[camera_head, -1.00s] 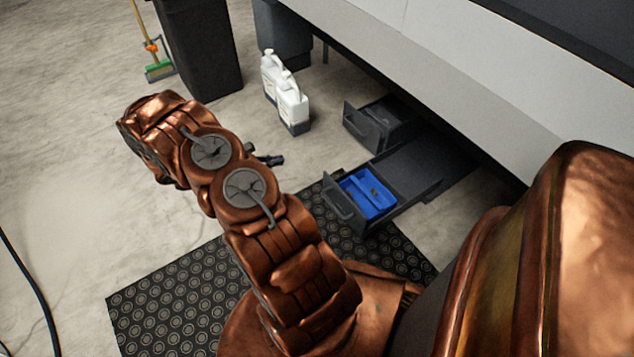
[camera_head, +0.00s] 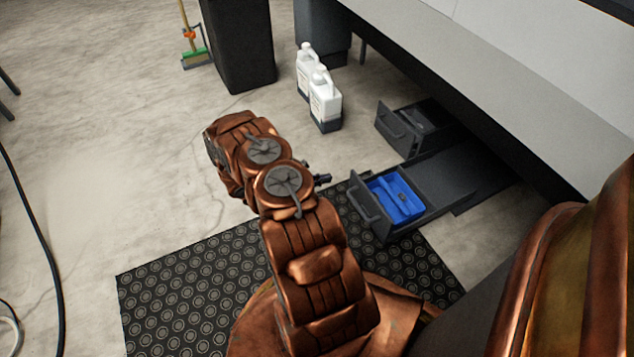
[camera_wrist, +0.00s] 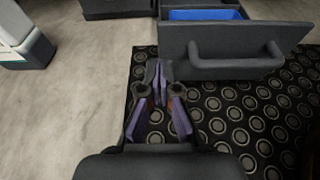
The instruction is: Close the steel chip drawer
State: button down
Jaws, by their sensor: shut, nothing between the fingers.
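Two dark drawers stand open under the bench, and no label shows which one is for steel chips. The near drawer (camera_head: 364,204) is pulled far out and holds a blue tray (camera_head: 394,210). The far drawer (camera_head: 391,131) is also open, with dark contents. In the wrist view the near drawer's front (camera_wrist: 221,69) and bar handle (camera_wrist: 275,50) are at top right. My gripper (camera_wrist: 159,77) is shut and empty, in front of that drawer's left side; contact is unclear. In the head view only its tip (camera_head: 323,179) shows, left of the drawer, mostly hidden by my arm.
A black perforated mat (camera_head: 190,285) lies on the floor under my arm and the near drawer. White jugs (camera_head: 323,100) stand left of the far drawer, with a black bin (camera_head: 238,45) beyond. A cable (camera_head: 45,250) lies at left. Open floor is left of the arm.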

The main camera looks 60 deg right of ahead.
jog(key=r+b+x, duration=0.1)
jog(key=b+x, duration=0.1)
jog(key=x, duration=0.6)
jog(key=shift+s+d, duration=0.15)
jog(key=shift+d, duration=0.1)
